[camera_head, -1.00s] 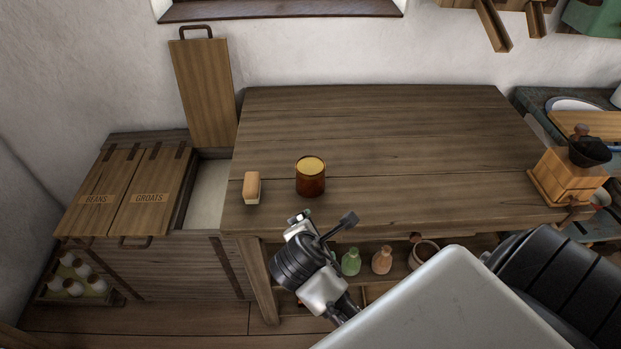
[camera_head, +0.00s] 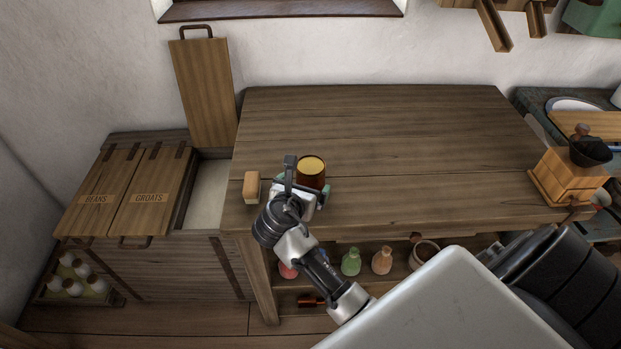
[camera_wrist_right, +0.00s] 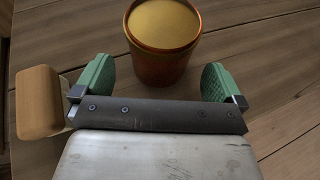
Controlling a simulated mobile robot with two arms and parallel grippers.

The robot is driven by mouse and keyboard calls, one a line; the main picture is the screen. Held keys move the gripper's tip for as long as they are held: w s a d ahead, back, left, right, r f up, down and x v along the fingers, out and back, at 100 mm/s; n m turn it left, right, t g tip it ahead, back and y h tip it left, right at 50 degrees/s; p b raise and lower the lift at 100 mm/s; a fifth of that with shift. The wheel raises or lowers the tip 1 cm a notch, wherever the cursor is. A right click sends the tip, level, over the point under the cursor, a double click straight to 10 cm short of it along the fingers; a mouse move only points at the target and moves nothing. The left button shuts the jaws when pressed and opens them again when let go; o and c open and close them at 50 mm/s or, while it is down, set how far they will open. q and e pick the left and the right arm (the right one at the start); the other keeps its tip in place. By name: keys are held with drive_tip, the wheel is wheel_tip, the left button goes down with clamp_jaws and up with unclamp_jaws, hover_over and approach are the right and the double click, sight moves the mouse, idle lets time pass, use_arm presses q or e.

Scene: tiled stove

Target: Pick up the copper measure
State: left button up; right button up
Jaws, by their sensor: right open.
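The copper measure (camera_head: 311,171) is a round, reddish-brown cup with a flat yellow top. It stands upright near the front left of the wooden table. My right gripper (camera_head: 303,186) is at its near side and hides its lower part in the head view. In the right wrist view, the copper measure (camera_wrist_right: 163,40) stands just beyond and roughly centred between the green finger pads of my open right gripper (camera_wrist_right: 157,83). Nothing is held between the pads. My left gripper is out of view.
A small wood-topped block (camera_head: 252,187) stands just left of the gripper, and shows close to the left finger in the wrist view (camera_wrist_right: 40,100). A coffee grinder (camera_head: 568,177) stands at the table's right end. The table's middle and back (camera_head: 400,125) are clear.

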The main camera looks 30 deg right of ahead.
sight(306, 184)
drive_tip(key=x, duration=0.4)
drive_tip(key=shift+s, duration=0.1)
drive_tip(key=c, duration=1.1)
drive_tip(key=shift+r, duration=0.1)
